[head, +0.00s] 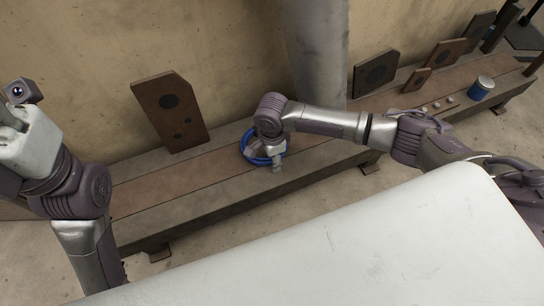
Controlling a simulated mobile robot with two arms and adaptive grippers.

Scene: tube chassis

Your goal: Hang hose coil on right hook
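A blue hose coil (247,150) lies on the long low bench against the wall, near the middle of the head view. My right gripper (277,169) points down at the coil's right part, and my wrist hides some of the coil. The fingers are small and partly hidden, so I cannot tell whether they are open or closed on the hose. My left arm stands at the left edge with its wrist raised; its fingers do not show. No hook can be made out in this view.
The bench (215,195) runs along the wall. A brown plate with holes (170,110) leans left of the coil; more plates (376,72) lean at the right. A blue can (481,88) and small pale pieces (436,105) sit on the right. A grey column (318,45) rises behind.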

